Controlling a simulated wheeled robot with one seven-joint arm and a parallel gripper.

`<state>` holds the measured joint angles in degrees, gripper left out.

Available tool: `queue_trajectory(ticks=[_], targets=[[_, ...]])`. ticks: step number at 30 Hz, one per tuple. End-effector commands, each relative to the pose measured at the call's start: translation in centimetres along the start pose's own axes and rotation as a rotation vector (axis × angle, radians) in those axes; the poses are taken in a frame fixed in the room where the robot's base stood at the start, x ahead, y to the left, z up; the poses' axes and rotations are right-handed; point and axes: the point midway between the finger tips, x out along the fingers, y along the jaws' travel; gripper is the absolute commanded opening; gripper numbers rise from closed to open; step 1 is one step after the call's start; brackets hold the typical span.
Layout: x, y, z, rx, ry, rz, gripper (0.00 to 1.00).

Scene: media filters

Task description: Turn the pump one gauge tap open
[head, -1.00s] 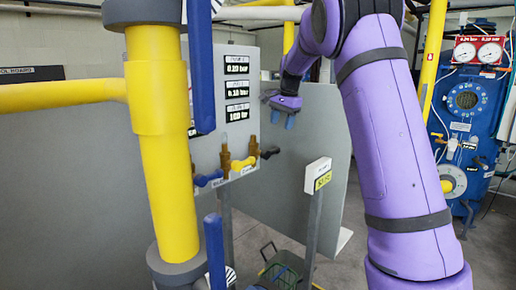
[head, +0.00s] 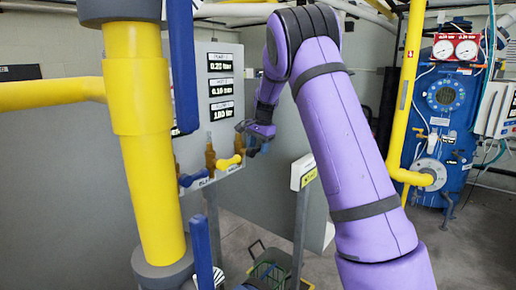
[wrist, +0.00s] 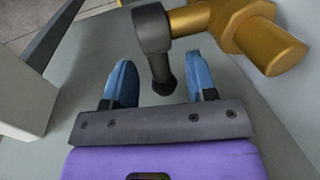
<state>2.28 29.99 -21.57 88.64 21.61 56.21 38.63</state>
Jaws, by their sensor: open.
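My gripper (head: 252,146) is at the right end of a row of taps on the grey panel. In the wrist view, my gripper (wrist: 162,80) is open, with its two blue fingers apart. A tap with a black lever (wrist: 153,38) and a brass body (wrist: 235,24) is in front of it. The lever's rounded end is between the fingers, with a gap on both sides. In the head view my gripper largely hides this tap. A yellow-handled tap (head: 227,162) and a blue-handled tap (head: 193,178) are to its left. The labels under the taps are too small to read.
The panel carries several digital readouts (head: 221,87). A thick yellow pipe (head: 146,150) and blue bars stand close at the left. A small sign on a post (head: 304,172) is right of the taps. A basket (head: 268,270) is on the floor below.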

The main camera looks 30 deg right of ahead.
Motion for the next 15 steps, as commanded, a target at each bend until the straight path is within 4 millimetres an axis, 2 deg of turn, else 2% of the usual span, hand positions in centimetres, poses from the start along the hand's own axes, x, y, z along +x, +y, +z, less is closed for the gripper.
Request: queue_trajectory(ticks=[10, 11, 15], targets=[[0.49, 0.00, 0.02, 0.000, 0.000, 0.000, 0.52], [0.49, 0.00, 0.02, 0.000, 0.000, 0.000, 0.50], [0.48, 0.00, 0.02, 0.000, 0.000, 0.000, 0.18]])
